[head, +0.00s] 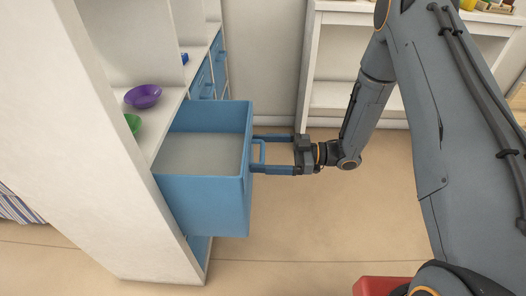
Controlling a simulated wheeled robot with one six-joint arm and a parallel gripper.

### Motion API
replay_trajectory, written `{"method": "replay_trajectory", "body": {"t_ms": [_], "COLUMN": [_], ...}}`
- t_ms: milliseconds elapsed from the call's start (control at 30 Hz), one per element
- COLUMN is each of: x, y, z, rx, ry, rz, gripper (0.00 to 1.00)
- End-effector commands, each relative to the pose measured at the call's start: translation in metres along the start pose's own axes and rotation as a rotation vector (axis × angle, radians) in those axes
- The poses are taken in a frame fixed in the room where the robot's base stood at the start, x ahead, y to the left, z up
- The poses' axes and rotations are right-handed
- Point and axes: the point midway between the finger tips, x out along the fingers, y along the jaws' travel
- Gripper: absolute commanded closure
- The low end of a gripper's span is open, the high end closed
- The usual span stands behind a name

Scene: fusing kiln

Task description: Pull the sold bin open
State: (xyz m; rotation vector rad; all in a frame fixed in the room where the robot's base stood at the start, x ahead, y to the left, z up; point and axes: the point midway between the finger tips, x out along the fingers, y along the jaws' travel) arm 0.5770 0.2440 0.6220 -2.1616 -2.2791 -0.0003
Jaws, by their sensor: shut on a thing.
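The blue bin (203,205) stands pulled out of the white shelf unit (90,150) at the left, with its grey inside floor in view and nothing seen in it. Its back end lies inside the unit and is hidden. A blue handle (263,153) sticks out from its right face. My gripper (262,154) reaches in from the right, and its two blue fingers are shut on that handle. No label shows on the bin from here, so I cannot tell whether it is the sold bin.
A purple bowl (143,96) and a green bowl (133,123) sit on the shelf above the bin. Other blue drawer fronts (201,82) lie farther back. White shelving (340,95) stands at the back. The tan floor (310,225) right of the bin is clear.

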Motion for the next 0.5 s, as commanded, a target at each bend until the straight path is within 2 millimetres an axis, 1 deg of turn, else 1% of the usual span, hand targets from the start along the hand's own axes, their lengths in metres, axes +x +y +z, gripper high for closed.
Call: {"method": "replay_trajectory", "body": {"t_ms": [33, 67, 100, 133, 367, 467, 500], "x": [0.000, 0.000, 0.000, 0.000, -0.002, -0.010, -0.015], "y": [0.000, 0.000, 0.000, 0.000, 0.001, 0.001, 0.001], "z": [0.000, 0.000, 0.000, 0.000, 0.000, 0.000, 0.000], "rx": [0.000, 0.000, 0.000, 0.000, 0.000, 0.000, -0.001], "ry": [0.000, 0.000, 0.000, 0.000, 0.000, 0.000, 0.000], "rz": [-0.002, -0.002, -0.001, -0.001, 0.002, 0.004, 0.005], "gripper": [0.50, 0.08, 0.01, 0.00, 0.00, 0.00, 0.00]}}
